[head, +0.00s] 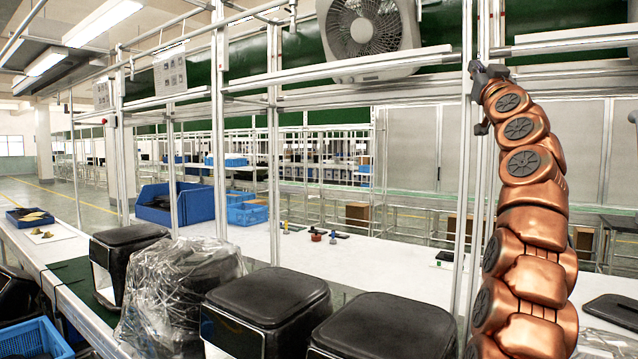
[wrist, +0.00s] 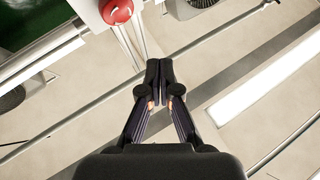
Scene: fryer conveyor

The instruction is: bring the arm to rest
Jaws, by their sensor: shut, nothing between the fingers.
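My copper-coloured arm rises on the right side of the head view. My gripper (head: 483,75) is at its top, small and dark, up beside a metal upright. In the wrist view my gripper (wrist: 158,70) has its two dark fingers together, with nothing between them. It points up towards the ceiling, clear of the fryers and the tables.
Black fryers (head: 266,297) stand on the conveyor in front, one wrapped in clear plastic (head: 178,290). Metal uprights (head: 466,150) stand close to my arm. A fan (head: 368,35) hangs above. A blue bin (head: 175,203) stands at left. A red button (wrist: 116,11) shows in the wrist view.

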